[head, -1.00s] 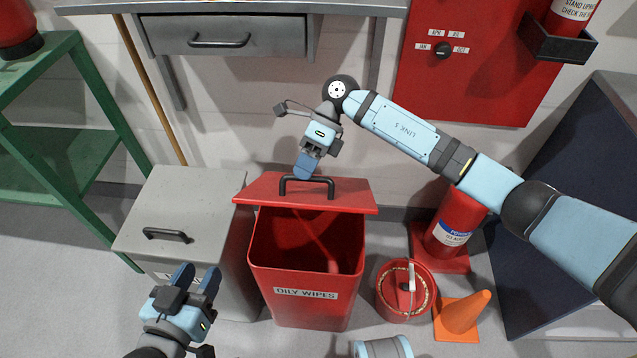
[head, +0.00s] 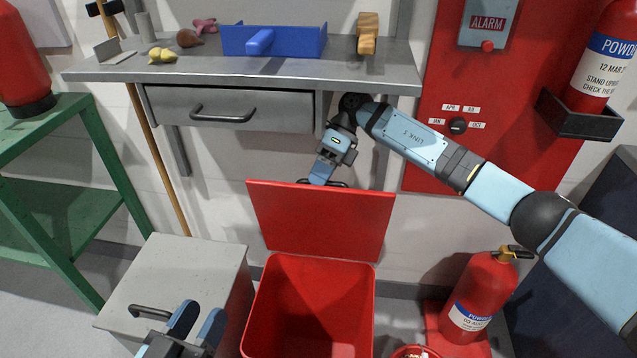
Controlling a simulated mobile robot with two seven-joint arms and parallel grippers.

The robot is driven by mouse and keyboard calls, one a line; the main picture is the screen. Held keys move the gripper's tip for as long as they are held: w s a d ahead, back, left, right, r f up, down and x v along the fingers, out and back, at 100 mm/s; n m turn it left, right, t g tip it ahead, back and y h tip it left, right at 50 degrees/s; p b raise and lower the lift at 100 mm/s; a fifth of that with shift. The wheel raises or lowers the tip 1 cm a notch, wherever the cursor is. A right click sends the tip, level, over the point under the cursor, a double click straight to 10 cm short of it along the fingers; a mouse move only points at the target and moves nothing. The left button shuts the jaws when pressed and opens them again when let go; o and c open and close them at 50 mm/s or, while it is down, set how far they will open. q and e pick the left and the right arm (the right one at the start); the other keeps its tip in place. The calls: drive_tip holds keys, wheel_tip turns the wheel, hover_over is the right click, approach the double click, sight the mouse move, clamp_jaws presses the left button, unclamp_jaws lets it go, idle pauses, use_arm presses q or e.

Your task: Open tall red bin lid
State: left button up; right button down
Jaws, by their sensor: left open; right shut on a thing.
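The tall red bin (head: 310,305) stands on the floor at the lower middle of the head view, with its top open and the inside showing. Its red lid (head: 322,222) is swung up at the back and stands steeply, its inner face towards me. My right gripper (head: 320,180) is at the lid's top edge, shut on the black lid handle (head: 345,184), which is mostly hidden behind the lid. My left gripper (head: 196,325) is open and empty at the lower left, in front of the grey bin and left of the red bin.
A grey bin (head: 200,275) with a closed lid stands left of the red bin. A workbench (head: 380,76) with a drawer (head: 230,106) is above and behind the lid. A fire extinguisher (head: 480,290) stands at the right. A green rack (head: 115,165) is at the left.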

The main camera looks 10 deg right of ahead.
use_arm(q)
drive_tip(key=shift+d, duration=0.15)
use_arm(e)
drive_tip(key=shift+w+d+f, duration=0.1)
drive_tip(key=shift+d+f, duration=0.1)
drive_tip(key=shift+f, duration=0.6)
use_arm(q)
drive_tip(key=shift+f, duration=0.1)
use_arm(e)
drive_tip(key=c, duration=1.2)
unclamp_jaws()
drive_tip(key=shift+f, duration=0.1)
drive_tip(key=shift+o, duration=0.4)
drive_tip(key=shift+w, duration=0.15)
use_arm(q)
drive_tip(key=shift+w+f, duration=0.15)
drive_tip(key=shift+w, duration=0.05)
use_arm(e)
drive_tip(key=shift+r, duration=0.25)
drive_tip(key=shift+r, duration=0.15)
